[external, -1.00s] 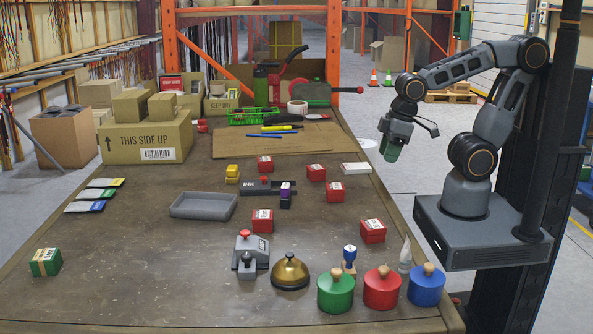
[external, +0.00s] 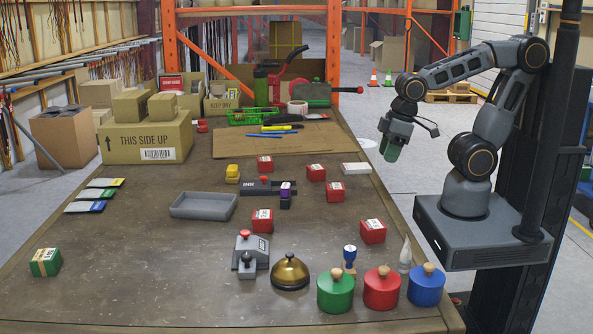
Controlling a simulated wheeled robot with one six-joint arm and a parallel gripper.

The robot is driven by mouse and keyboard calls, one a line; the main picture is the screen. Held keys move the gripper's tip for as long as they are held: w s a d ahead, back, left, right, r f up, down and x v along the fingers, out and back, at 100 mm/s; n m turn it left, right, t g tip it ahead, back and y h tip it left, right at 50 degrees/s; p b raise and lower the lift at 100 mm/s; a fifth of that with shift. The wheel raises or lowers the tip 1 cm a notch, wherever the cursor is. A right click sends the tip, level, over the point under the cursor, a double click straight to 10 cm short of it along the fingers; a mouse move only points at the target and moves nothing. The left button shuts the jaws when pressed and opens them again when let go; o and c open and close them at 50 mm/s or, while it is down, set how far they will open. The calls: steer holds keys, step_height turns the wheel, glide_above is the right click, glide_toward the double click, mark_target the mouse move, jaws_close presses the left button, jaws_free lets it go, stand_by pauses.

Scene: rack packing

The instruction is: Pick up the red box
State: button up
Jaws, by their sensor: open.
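Several small red boxes with white labels lie on the table. One red box (external: 265,164) is at the back, one (external: 316,173) is to its right, and another (external: 335,192) is just in front of that. A red box (external: 262,221) sits near the middle, and one (external: 373,230) lies nearer the right edge. My gripper (external: 391,153) hangs in the air beyond the table's right edge, pointing down, apart from all the boxes. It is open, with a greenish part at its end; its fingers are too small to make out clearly.
A grey tray (external: 203,206), an ink pad (external: 262,187), a grey stamping device (external: 250,254), a brass bell (external: 290,272) and green (external: 335,293), red (external: 382,290) and blue (external: 426,287) knobbed pots stand on the table. A green box (external: 45,262) is at front left. The left front is mostly clear.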

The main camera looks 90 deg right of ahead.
steer(key=o, duration=0.8)
steer(key=shift+c, duration=0.2)
steer(key=m+g, duration=0.3)
steer(key=m, duration=0.9)
glide_above(316, 167)
steer(key=r+m, duration=0.1)
steer(key=m, duration=0.2)
steer(key=f, duration=0.7)
steer(key=shift+w+d+f, duration=0.1)
steer(key=shift+w+d, duration=0.05)
steer(key=shift+d, duration=0.1)
steer(key=shift+a+f, duration=0.15)
steer(key=shift+f, duration=2.85)
